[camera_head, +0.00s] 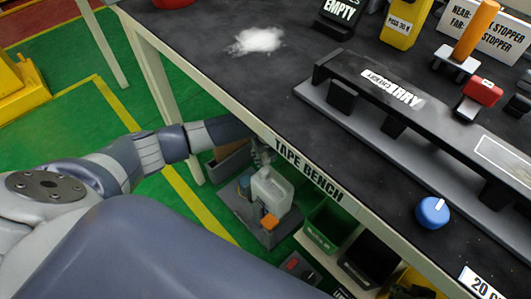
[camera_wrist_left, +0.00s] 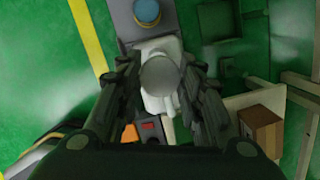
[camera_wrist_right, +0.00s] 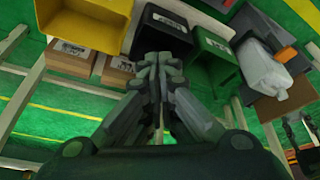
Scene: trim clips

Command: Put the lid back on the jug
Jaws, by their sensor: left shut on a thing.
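The pale, translucent jug (camera_head: 272,188) stands upright in a grey tray (camera_head: 243,222) under the bench's front edge. It also shows in the left wrist view (camera_wrist_left: 155,104) and the right wrist view (camera_wrist_right: 262,68). My left gripper (camera_head: 262,155) is above the jug. In the left wrist view its fingers (camera_wrist_left: 160,72) are shut on a round grey lid (camera_wrist_left: 160,75), which overlaps the jug's top. I cannot tell whether the lid touches the jug's neck. My right gripper (camera_wrist_right: 159,68) has its fingers together with nothing visible between them, below the bins.
The bench (camera_head: 215,78) overhangs the jug closely. A blue-topped item (camera_wrist_left: 147,12) and an orange item (camera_head: 269,221) flank the jug. Green (camera_head: 330,225) and black (camera_head: 367,258) bins stand to its right. A cardboard box (camera_wrist_left: 261,130) is nearby. Green floor is open at left.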

